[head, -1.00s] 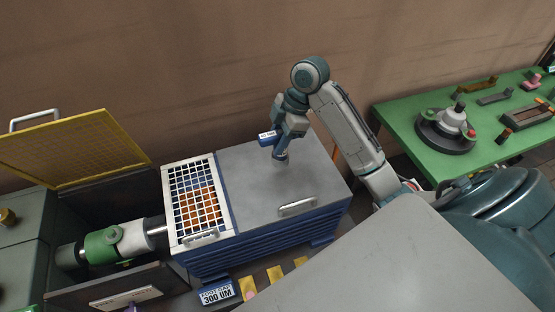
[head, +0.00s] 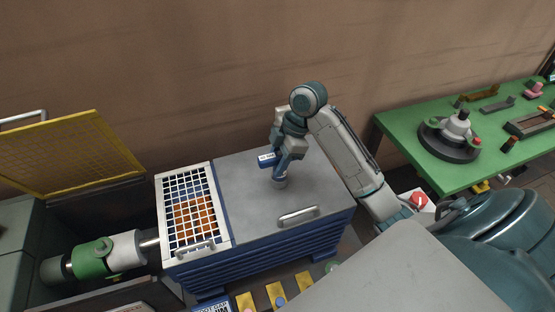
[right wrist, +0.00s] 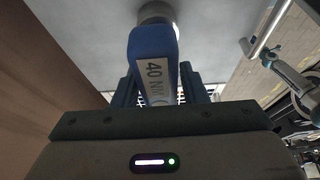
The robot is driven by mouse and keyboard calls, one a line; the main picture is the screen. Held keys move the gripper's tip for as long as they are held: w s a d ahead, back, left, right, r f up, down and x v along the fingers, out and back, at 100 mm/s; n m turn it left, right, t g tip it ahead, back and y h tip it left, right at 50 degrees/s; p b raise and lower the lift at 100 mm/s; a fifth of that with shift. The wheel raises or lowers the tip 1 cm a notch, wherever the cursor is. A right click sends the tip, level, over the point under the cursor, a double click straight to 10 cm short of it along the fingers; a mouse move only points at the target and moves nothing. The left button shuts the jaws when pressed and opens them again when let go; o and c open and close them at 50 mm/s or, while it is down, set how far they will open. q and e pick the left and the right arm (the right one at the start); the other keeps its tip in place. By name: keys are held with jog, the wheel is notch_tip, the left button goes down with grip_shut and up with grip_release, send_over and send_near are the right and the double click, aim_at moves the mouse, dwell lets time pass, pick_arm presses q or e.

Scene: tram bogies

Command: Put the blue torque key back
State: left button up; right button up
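The blue torque key (head: 267,160) is in my right gripper (head: 285,150), above the grey cabinet lid (head: 245,190). In the right wrist view my right gripper (right wrist: 158,90) has a finger on each side of the blue key (right wrist: 152,48), whose white label reads "40 NM". The key's round grey end points at the lid. I cannot tell whether that end touches the lid. My left gripper is not in view.
A white grid guard (head: 192,208) covers the cabinet's left part; a lid handle (head: 298,216) is at front. Several yellow holders (head: 277,293) lie low in front. An open yellow mesh cover (head: 70,155) stands left. A green table (head: 490,155) with parts is right.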

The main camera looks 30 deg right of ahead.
jog(key=o, duration=0.3)
jog(key=shift+r, duration=0.15)
jog(key=p+v, duration=0.3)
jog(key=v, duration=0.9)
